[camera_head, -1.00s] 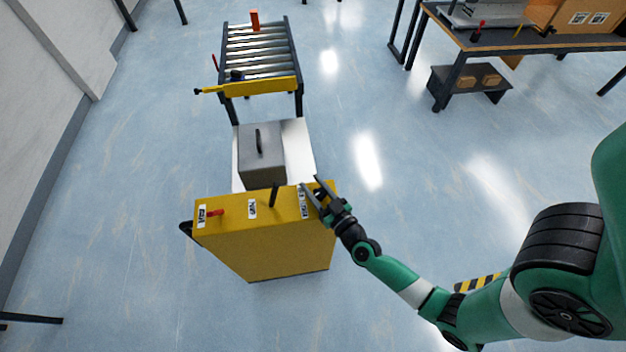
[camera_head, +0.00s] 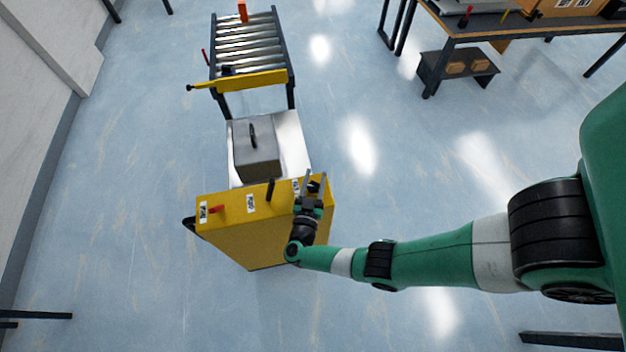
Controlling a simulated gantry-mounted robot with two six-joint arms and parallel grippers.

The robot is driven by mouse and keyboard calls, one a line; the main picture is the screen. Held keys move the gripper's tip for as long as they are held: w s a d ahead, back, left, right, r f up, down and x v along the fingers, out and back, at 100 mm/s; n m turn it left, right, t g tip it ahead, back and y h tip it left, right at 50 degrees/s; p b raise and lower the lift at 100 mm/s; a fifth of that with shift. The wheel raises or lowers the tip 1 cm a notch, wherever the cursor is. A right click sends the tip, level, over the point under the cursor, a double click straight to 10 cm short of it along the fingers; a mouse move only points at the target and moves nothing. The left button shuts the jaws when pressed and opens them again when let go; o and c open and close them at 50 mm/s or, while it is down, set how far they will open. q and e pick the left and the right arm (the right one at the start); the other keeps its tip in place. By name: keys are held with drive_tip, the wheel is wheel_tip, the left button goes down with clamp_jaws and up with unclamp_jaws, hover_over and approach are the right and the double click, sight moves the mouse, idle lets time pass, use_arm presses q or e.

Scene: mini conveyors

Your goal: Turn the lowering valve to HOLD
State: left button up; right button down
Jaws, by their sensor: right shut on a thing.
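The yellow unit (camera_head: 240,232) stands on the floor with a control panel along its top edge. A black lever (camera_head: 270,189) stands up right of a middle label (camera_head: 250,203). I cannot read the labels or tell which control is the lowering valve. My right gripper (camera_head: 314,183) is over the panel's right end, its two fingers either side of a small dark part that they mostly hide. It is shut on that part. My left gripper is out of view.
A grey box (camera_head: 257,163) with a black handle sits on a white platform (camera_head: 294,140) behind the panel. A roller conveyor (camera_head: 248,47) with a yellow bar (camera_head: 240,84) stands beyond. A workbench (camera_head: 480,24) is at upper right. Floor right of the unit is clear.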

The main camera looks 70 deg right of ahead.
drive_tip(key=shift+s+m+g+b, duration=0.15)
drive_tip(key=shift+m+g+b, duration=0.45)
drive_tip(key=shift+g, duration=0.5)
drive_tip(key=shift+c, duration=2)
unclamp_jaws()
drive_tip(key=shift+d, duration=0.1)
drive_tip(key=a+b, duration=0.1)
drive_tip(key=a, duration=1)
drive_tip(key=shift+a, duration=0.35)
